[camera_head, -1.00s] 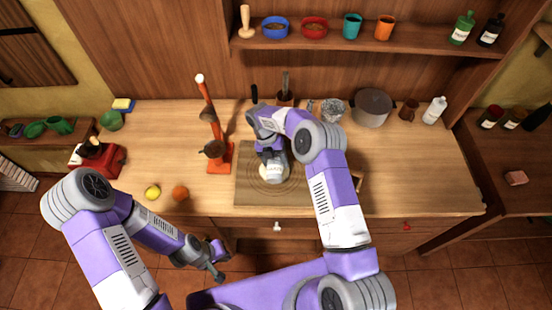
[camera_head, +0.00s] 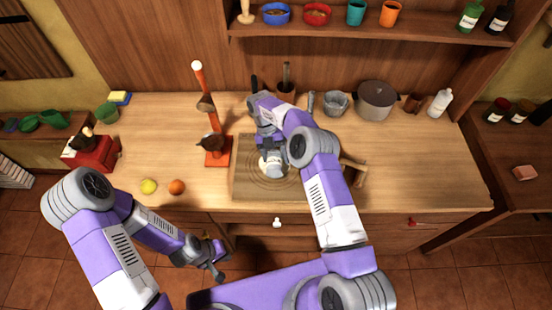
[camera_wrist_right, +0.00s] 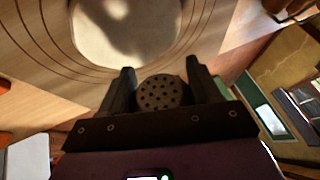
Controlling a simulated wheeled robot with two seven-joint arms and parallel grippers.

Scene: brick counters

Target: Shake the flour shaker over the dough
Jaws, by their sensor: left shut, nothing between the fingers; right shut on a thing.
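In the right wrist view the shaker's round, holed end (camera_wrist_right: 160,93) shows between the two dark fingers of the gripper (camera_wrist_right: 160,80). The pale, round dough (camera_wrist_right: 125,28) lies on the board, beyond the shaker in that view. In the head view the dough is mostly hidden by the shaker and gripper. My left gripper (camera_head: 219,268) is shut and empty, low in front of the counter.
The wooden board (camera_head: 248,190) has ring markings. A red-orange stand (camera_head: 217,155) is left of it, with a lemon (camera_head: 148,186) and an orange (camera_head: 177,187) nearer the front. A grey pot (camera_head: 376,101) and a white bottle (camera_head: 440,103) stand at the back right.

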